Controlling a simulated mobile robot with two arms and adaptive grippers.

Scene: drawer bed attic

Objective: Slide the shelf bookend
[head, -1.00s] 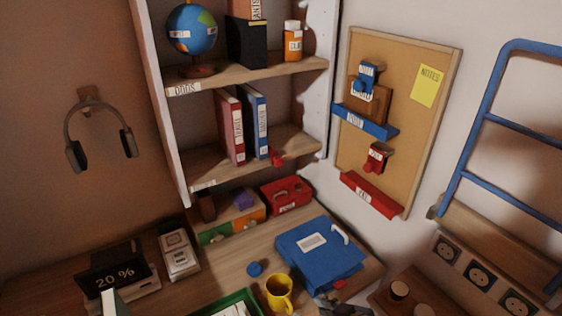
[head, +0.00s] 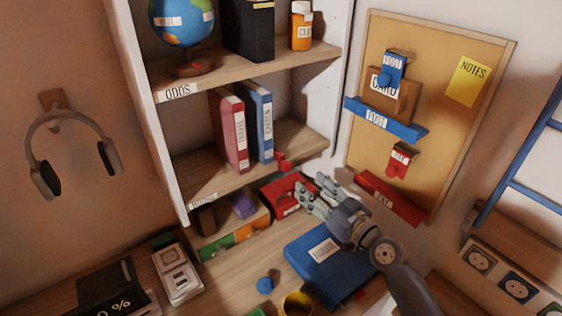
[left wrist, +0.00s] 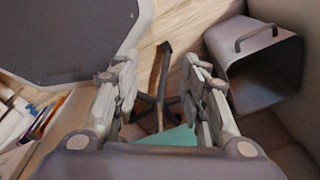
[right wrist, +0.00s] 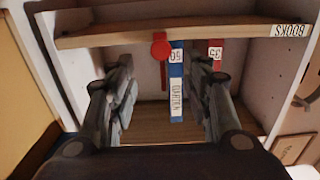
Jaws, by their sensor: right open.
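The red bookend (head: 282,160) stands on the lower shelf (head: 210,182), at the right of a red book (head: 230,130) and a blue book (head: 258,122). In the right wrist view, its round red knob (right wrist: 161,47) shows beside the blue book (right wrist: 176,85), and the picture is upside down. My right gripper (head: 313,188) is open and empty, in front of and below the bookend, not touching it. In the right wrist view, the knob lies beyond and between its spread fingers. My left gripper (left wrist: 160,85) is open and empty, over the floor area.
The shelf's right side wall (head: 342,100) stands close by. A corkboard (head: 440,125) hangs at the right. The shelf right of the bookend is clear.

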